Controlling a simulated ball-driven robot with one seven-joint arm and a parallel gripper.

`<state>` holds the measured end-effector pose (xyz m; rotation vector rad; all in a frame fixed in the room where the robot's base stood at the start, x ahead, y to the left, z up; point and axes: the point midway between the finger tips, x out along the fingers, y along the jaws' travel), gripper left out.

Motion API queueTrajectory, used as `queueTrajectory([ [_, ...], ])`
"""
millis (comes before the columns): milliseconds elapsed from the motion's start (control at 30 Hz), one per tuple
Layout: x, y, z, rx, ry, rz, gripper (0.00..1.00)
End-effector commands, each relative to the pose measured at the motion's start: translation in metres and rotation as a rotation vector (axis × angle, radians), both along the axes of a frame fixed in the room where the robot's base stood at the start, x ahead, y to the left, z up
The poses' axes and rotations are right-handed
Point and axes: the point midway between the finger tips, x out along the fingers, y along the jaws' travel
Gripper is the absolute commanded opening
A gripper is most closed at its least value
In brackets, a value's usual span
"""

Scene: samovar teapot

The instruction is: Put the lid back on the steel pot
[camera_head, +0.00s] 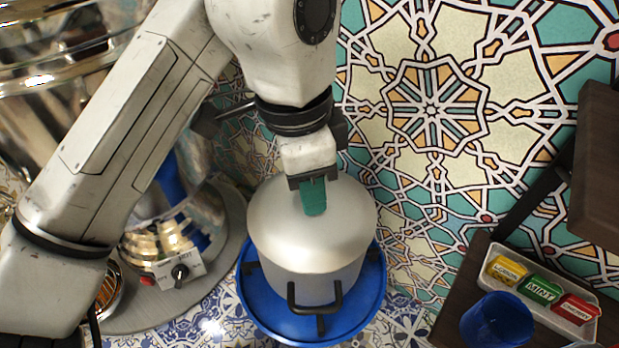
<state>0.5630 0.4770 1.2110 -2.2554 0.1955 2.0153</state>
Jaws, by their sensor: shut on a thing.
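The steel pot (300,286) stands on a round blue base (262,322), with a black handle at its front. The pale grey round lid (335,240) covers the pot's top in this view, so the rim and inside are hidden. My gripper (313,185) is above the far part of the lid, pointing down. It is shut on the lid; a green piece shows at the jaws. I cannot tell from this angle whether the lid rests on the rim or hangs just above it.
A shiny samovar (60,90) stands at the left, with a control box (182,272) on its grey base, close to the pot. At the lower right, a dark wooden surface (465,285) holds a tray (560,285) of coloured boxes and a blue cup (497,320). The patterned top right is clear.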

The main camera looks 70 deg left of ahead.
Motion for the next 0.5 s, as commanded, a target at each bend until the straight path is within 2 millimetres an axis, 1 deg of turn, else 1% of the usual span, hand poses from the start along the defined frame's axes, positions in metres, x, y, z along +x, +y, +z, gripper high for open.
queueTrajectory([
  [467,0.0000,0.0000,-0.0001,0.000,0.000,0.000,0.00],
  [500,0.0000,0.0000,-0.0001,0.000,0.000,0.000,0.31],
])
